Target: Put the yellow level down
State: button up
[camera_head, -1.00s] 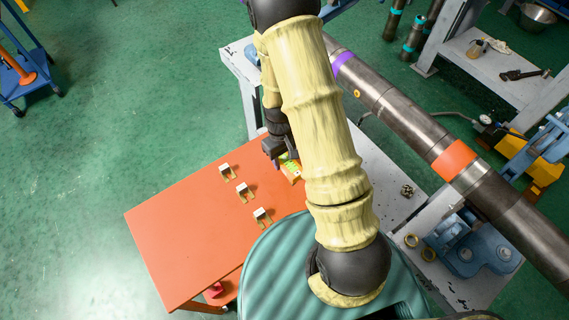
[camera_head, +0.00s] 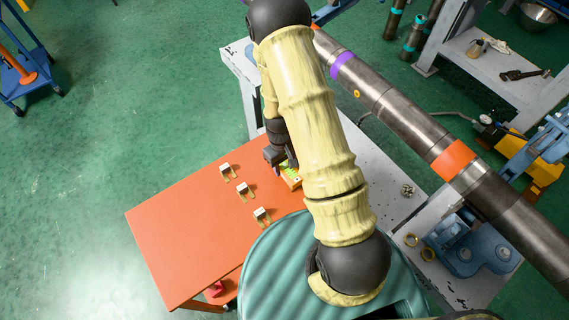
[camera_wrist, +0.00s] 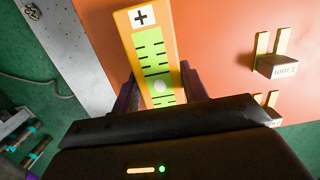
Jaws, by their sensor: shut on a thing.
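The yellow level (camera_wrist: 168,41), with a green scale and a plus mark, is between the two fingers of my gripper (camera_wrist: 158,88) in the wrist view. My gripper is shut on it. In the head view the level (camera_head: 291,180) shows only in part below my gripper (camera_head: 283,164), over the orange tabletop (camera_head: 185,225). My arm hides the rest. I cannot tell whether the level touches the tabletop.
Several small blocks with yellow prongs stand on the tabletop, one near the middle (camera_head: 243,189). The left part of the tabletop is clear. A grey bench (camera_head: 372,165) and a long steel pipe (camera_head: 400,113) lie to the right.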

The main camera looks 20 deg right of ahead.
jog(key=o, duration=1.4)
jog(key=shift+f, duration=0.1)
jog(key=shift+s, duration=0.1)
jog(key=shift+w+r, duration=0.3)
jog(key=shift+r, duration=0.25)
jog(key=r, duration=0.7)
jog(key=w+r+b, duration=0.1)
jog(key=r, duration=0.3)
jog(key=shift+a+r, duration=0.1)
jog(key=shift+a, duration=0.1)
